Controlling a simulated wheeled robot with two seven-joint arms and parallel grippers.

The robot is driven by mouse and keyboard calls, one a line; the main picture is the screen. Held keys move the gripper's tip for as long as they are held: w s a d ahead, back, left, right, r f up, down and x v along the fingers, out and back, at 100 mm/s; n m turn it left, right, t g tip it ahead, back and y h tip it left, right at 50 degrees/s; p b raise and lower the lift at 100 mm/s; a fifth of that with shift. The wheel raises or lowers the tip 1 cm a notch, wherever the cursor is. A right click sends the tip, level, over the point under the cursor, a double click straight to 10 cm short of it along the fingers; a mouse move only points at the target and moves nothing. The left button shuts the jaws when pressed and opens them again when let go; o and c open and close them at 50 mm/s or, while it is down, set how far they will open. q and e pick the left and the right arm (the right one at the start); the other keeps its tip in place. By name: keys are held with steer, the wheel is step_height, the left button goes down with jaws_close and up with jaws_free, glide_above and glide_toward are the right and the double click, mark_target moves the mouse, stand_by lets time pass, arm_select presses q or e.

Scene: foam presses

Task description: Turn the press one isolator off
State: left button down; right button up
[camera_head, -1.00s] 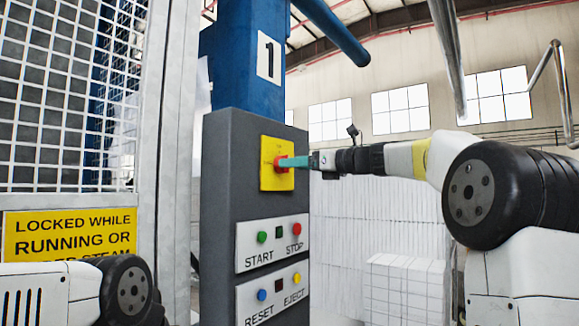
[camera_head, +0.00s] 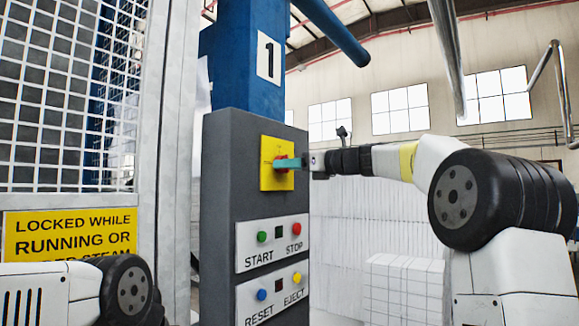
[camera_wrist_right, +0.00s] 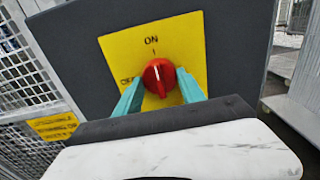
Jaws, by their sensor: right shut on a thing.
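The press one isolator is a red rotary knob (camera_wrist_right: 159,77) on a yellow plate (camera_head: 265,176) high on a grey control box (camera_head: 225,200), under a blue column marked 1. In the right wrist view the plate reads ON at the top, with a partly covered label at its left. The knob's grip bar stands roughly in line with the ON mark. My right gripper (camera_wrist_right: 160,95) has its teal fingers on either side of the knob and is shut on it. In the head view the fingers partly hide the knob. My left arm shows at lower left; its gripper is out of view.
Below the isolator are START and STOP buttons (camera_head: 272,243) and RESET and EJECT buttons (camera_head: 270,296). A mesh guard (camera_head: 70,100) with a yellow sign (camera_head: 70,235) stands at left. White stacked blocks (camera_head: 402,285) stand behind at right.

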steer(key=shift+w+d+r+n, duration=0.1)
steer(key=shift+n, duration=8.8)
steer(key=o, duration=1.4)
steer(key=shift+c, duration=0.2)
